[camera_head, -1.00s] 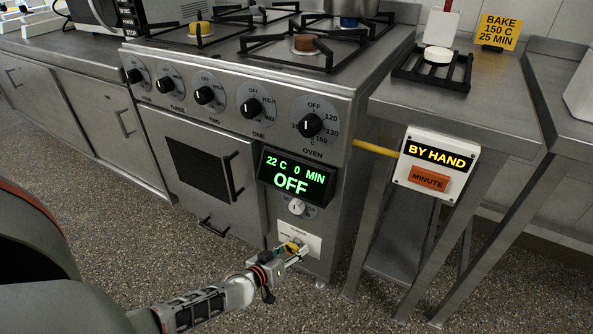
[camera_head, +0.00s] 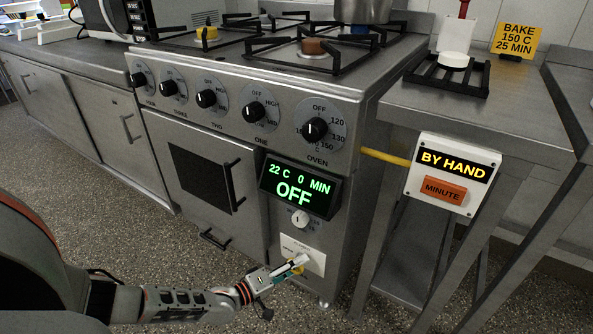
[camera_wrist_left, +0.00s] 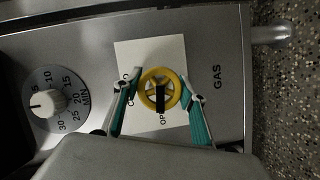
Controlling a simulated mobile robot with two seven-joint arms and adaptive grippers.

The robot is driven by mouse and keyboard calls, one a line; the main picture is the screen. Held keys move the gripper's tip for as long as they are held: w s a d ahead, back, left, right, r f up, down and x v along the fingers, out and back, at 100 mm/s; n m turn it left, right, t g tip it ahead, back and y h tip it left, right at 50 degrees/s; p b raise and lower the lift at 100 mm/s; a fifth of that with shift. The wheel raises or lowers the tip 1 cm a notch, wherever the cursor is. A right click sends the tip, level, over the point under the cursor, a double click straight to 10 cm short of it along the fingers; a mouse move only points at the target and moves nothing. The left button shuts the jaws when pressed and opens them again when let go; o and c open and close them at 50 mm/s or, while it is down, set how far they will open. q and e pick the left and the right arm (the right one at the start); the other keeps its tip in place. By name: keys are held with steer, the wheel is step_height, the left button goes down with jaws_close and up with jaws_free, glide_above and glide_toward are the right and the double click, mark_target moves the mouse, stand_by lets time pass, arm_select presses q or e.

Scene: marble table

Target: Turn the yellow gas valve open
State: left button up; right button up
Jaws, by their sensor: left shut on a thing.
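The yellow gas valve (camera_wrist_left: 161,90) is a small spoked wheel on a white plate (camera_wrist_left: 172,50) low on the stove front. The plate reads partly "OPEN", with other lettering half covered, and "GAS" is printed beside it. My left gripper (camera_wrist_left: 160,92) is shut on the yellow gas valve, one teal-padded finger on each side of the rim. In the head view my left gripper (camera_head: 298,264) is at the white plate (camera_head: 312,254) and mostly hides the valve (camera_head: 299,271). My right gripper is out of view.
A timer dial (camera_wrist_left: 45,102) sits beside the valve plate. Above it is a green display (camera_head: 296,190) reading "22 C 0 MIN OFF". A yellow pipe (camera_head: 385,157) and the "BY HAND" box (camera_head: 452,172) are to the right. The oven door handle (camera_head: 229,188) is to the left.

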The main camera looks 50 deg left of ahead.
arm_select(q)
steer(key=shift+f+n, duration=0.1)
steer(key=shift+n, duration=0.5)
steer(key=shift+t, duration=0.3)
steer(key=o, duration=1.1)
steer(key=shift+s, duration=0.1)
steer(key=s, duration=0.4)
steer(key=s+a, duration=0.1)
steer(key=s, duration=0.2)
steer(key=s+r, duration=0.1)
steer(key=s, duration=0.3)
steer(key=shift+s+a, duration=0.35)
steer(key=shift+a, duration=0.05)
steer(key=shift+d, duration=0.1)
